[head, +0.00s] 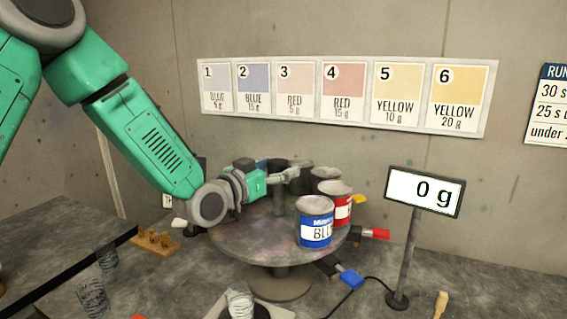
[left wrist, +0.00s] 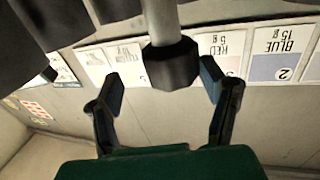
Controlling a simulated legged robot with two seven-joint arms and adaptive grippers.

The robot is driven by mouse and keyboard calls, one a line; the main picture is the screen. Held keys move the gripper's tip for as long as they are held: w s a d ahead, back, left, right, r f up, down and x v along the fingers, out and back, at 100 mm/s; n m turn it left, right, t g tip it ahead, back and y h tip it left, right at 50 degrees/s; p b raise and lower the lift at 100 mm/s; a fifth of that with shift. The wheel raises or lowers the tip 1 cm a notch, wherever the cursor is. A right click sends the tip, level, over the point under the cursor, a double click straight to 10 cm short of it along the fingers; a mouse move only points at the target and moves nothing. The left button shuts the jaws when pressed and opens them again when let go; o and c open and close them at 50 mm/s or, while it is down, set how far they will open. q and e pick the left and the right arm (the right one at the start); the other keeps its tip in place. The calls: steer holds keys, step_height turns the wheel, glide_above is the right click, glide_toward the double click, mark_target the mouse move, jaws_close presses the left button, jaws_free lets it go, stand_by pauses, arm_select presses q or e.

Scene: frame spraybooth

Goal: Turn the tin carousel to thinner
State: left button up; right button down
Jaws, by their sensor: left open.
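The tin carousel (head: 232,242) is a round grey turntable on a foot, with a central post (head: 279,204). A blue tin (head: 316,234) stands at its front right, a red tin (head: 342,208) behind it, and another tin (head: 325,174) farther back. A dark tin at the back is partly hidden by my left gripper (head: 287,175). I cannot make out a thinner label. My left gripper is open above the carousel. In the left wrist view its fingers (left wrist: 163,75) are apart, with a grey post and dark knob (left wrist: 171,64) showing between them; contact is not visible. My right gripper is not in view.
Blue (head: 351,279), red (head: 381,234) and yellow (head: 360,199) handles stick out around the carousel's right side. A scale display (head: 425,192) reading 0 g stands at right. Clear cups (head: 92,297) and a wooden block (head: 156,243) are at left. Colour cards (head: 343,94) hang behind.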

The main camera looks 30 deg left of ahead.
arm_select(q)
steer(key=shift+w+a+f, duration=0.2)
steer(key=shift+w+a, duration=0.3)
steer(key=shift+a, duration=0.1)
steer(key=shift+w+a+f, duration=0.15)
steer(key=shift+w+a, duration=0.35)
steer(key=shift+a, duration=0.05)
steer(key=shift+s+d+r, duration=0.1)
steer(key=shift+d+r, duration=0.05)
steer(key=shift+d, duration=0.25)
steer(key=shift+c, duration=1.2)
steer(key=shift+d+r, duration=0.15)
steer(key=shift+d, duration=0.4)
jaws_close()
steer(key=shift+a, duration=0.4)
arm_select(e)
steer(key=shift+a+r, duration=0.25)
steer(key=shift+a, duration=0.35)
arm_select(q)
steer(key=shift+d, duration=0.1)
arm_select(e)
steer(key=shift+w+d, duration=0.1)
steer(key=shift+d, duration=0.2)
arm_select(q)
steer(key=shift+y, duration=0.3)
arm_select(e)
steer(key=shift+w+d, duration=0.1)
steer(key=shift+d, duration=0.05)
